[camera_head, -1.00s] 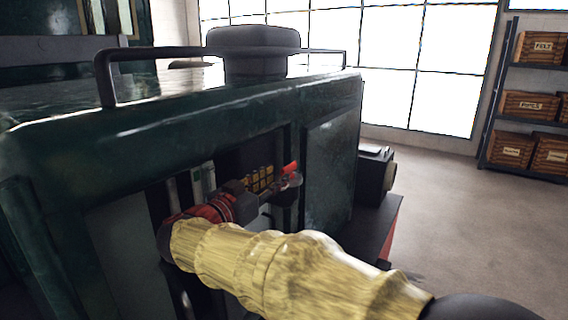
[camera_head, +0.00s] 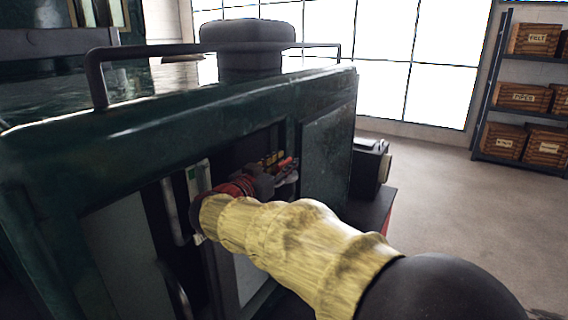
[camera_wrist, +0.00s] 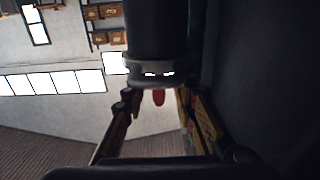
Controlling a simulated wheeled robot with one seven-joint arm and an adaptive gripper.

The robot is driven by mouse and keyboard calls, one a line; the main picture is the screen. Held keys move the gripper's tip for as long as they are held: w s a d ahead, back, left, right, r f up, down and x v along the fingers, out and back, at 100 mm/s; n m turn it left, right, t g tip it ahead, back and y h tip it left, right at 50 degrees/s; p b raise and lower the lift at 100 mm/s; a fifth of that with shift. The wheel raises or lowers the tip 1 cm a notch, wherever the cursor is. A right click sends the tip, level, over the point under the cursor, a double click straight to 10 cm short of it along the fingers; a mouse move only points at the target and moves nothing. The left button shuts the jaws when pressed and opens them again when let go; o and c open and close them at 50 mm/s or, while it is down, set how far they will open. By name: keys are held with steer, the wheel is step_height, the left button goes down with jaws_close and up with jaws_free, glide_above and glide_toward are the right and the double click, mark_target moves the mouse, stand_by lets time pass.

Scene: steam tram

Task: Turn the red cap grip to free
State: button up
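The red cap grip (camera_head: 285,162) shows as a small red piece inside the opening of the dark green tram casing. In the wrist view the red grip (camera_wrist: 158,97) sticks out of a round grey fitting on a dark cylinder. My gripper (camera_head: 284,178) reaches into the opening close to the red grip, and my wrist hides part of it. In the wrist view my gripper (camera_wrist: 156,101) is open, with one finger on each side of the red grip. Gaps show between the grip and both fingers. I see no contact.
The green casing (camera_head: 100,165) has a top rail (camera_head: 97,75) and a dark chimney-like cap (camera_head: 248,45). Several yellow pieces (camera_head: 268,158) sit behind the gripper in the opening. A panel (camera_head: 328,145) borders it at right.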

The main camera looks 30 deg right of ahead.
steer(key=shift+c, duration=0.9)
jaws_close()
